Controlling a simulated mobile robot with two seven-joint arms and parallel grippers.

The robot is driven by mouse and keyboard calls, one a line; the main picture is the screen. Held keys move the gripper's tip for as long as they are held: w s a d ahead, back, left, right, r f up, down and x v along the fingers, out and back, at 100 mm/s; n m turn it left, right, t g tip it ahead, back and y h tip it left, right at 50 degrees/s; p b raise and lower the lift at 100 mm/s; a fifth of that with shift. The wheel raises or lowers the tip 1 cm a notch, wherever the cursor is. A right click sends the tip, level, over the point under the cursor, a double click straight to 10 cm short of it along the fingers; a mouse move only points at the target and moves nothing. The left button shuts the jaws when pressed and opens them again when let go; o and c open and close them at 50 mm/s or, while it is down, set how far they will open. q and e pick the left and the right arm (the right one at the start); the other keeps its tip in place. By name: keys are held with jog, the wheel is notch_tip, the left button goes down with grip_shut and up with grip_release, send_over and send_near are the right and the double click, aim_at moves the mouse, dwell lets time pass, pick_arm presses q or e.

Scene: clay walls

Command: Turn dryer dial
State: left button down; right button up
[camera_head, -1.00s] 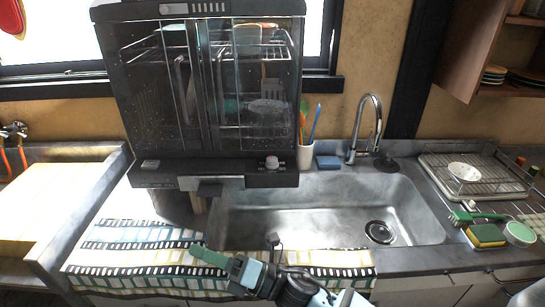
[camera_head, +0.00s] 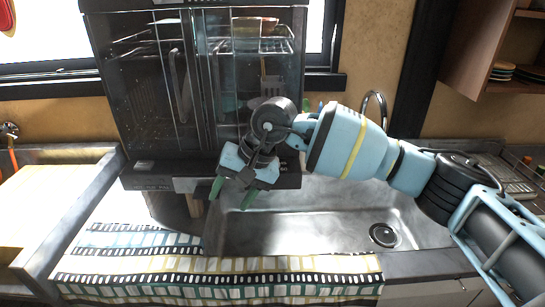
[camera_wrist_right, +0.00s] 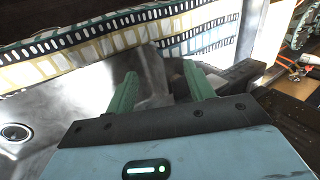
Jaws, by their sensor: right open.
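The dryer is a tall black cabinet (camera_head: 150,110) with glass doors, standing behind the sink, with dishes on racks inside. Its dark lower front ledge (camera_head: 150,178) shows at the left. The dial is hidden behind my right wrist and gripper in the head view, and I cannot make it out in the right wrist view. My right gripper (camera_head: 232,194) is open and empty, with green fingers apart and pointing down, in front of the ledge. Both fingers also show in the right wrist view (camera_wrist_right: 160,75), with nothing between them. My left gripper is not in view.
A steel sink (camera_head: 310,228) lies below the dryer. A film-strip patterned cloth (camera_head: 130,265) covers the front counter edge. The tap (camera_head: 375,105) is partly hidden by my right arm. A wooden cabinet (camera_head: 490,50) hangs at the upper right.

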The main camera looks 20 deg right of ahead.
jog(key=w+d+r+n+t+h, duration=0.25)
jog(key=w+d+r+h, duration=0.35)
jog(key=d+r, duration=0.45)
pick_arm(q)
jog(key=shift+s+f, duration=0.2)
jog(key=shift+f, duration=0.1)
pick_arm(e)
jog(key=shift+t, duration=0.35)
jog(key=shift+s+d+x, duration=0.1)
jog(key=shift+d+x, duration=0.05)
jog(key=shift+x, duration=1.4)
jog(key=shift+s+d+x, duration=0.15)
jog(key=shift+x, duration=1.35)
jog(key=shift+s+d+x, duration=0.1)
jog(key=shift+x, duration=1.45)
jog(key=shift+f, duration=0.1)
jog(key=c, duration=1)
jog(key=shift+o, duration=0.2)
jog(key=m, duration=0.2)
jog(key=shift+a+m+h+p, duration=0.1)
jog(key=shift+m+h+p, duration=0.2)
jog(key=shift+m+p, duration=0.05)
jog(key=shift+m+h, duration=0.3)
jog(key=shift+m, duration=0.5)
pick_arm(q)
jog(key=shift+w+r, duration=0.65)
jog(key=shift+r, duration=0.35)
pick_arm(e)
jog(key=shift+m, duration=0.3)
